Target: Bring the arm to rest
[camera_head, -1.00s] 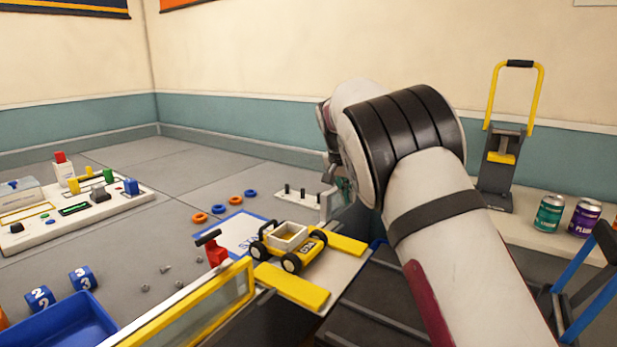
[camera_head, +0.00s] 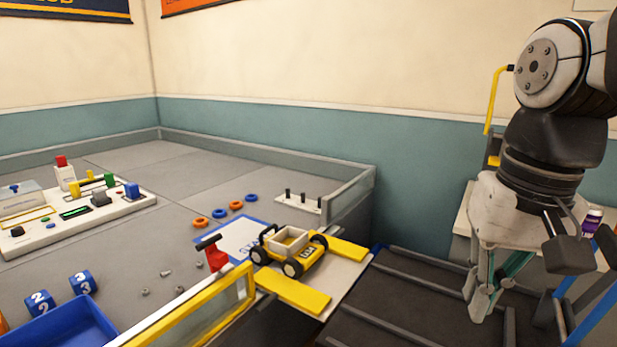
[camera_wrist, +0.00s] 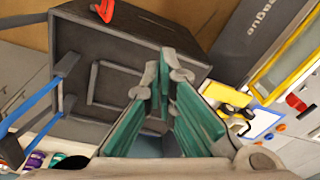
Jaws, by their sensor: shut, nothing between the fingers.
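My gripper (camera_head: 482,303) hangs fingers down at the right of the head view, over a dark ribbed platform. It is apart from the bench and from everything on it. The wrist view shows the gripper (camera_wrist: 165,75) with its green-padded fingers shut and nothing held. My arm comes in from the right edge of the head view, with the wrist bent downward.
A yellow-and-white toy car (camera_head: 289,250) sits on the walled grey bench, at its opening between two yellow strips. The dark ribbed platform (camera_head: 400,300) lies right of it. Blue bars (camera_head: 597,290) stand at the far right. A purple can (camera_head: 592,222) is partly hidden behind my arm.

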